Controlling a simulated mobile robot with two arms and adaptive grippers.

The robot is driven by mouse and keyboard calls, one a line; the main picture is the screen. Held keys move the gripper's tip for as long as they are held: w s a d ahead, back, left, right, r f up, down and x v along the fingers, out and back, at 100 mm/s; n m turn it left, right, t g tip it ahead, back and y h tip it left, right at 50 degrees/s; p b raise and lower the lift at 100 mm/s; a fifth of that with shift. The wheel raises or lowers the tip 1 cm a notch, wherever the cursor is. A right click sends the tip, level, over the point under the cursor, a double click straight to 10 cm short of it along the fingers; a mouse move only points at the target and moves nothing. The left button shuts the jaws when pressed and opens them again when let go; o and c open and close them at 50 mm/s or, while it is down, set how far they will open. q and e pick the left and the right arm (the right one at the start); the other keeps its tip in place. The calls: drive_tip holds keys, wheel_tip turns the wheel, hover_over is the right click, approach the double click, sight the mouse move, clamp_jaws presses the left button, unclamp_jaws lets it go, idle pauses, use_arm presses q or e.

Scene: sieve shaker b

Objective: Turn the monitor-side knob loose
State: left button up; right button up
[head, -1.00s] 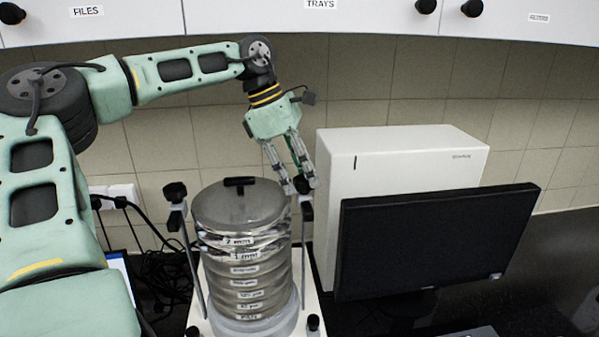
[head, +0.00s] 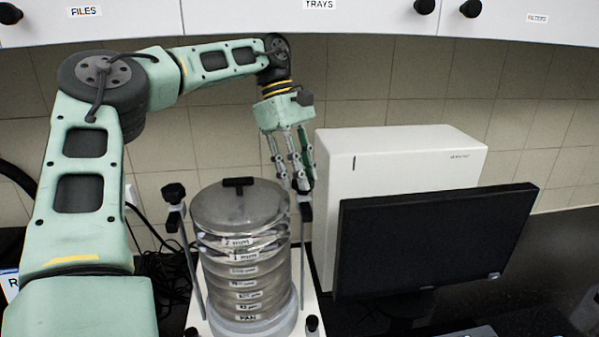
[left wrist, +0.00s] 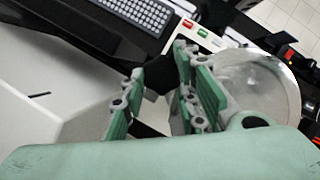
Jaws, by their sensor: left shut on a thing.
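The sieve shaker holds a stack of labelled sieves (head: 245,268) under a clear lid with a black handle. Its monitor-side knob (head: 303,186) is black and sits atop the right rod, mostly covered by my fingers. My left gripper (head: 302,184) reaches down from above and is shut on this knob. In the left wrist view the dark knob (left wrist: 158,74) shows between the green-padded fingers (left wrist: 155,95). The other knob (head: 174,193), on the left rod, stands free. My right gripper is not in view.
A black monitor (head: 435,240) stands right of the shaker, with a white box (head: 400,160) behind it, close to my gripper. Cabinets (head: 300,18) hang above. Cables (head: 165,270) lie left of the shaker. A keyboard (left wrist: 140,12) shows in the left wrist view.

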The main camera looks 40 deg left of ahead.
use_arm(q)
drive_tip(key=shift+w+r, duration=0.1)
idle(0.4)
drive_tip(key=o, duration=0.8)
drive_tip(key=shift+o, duration=1.2)
drive_tip(key=shift+w+d, duration=0.15)
drive_tip(key=shift+w, duration=0.05)
drive_tip(key=shift+s, duration=0.15)
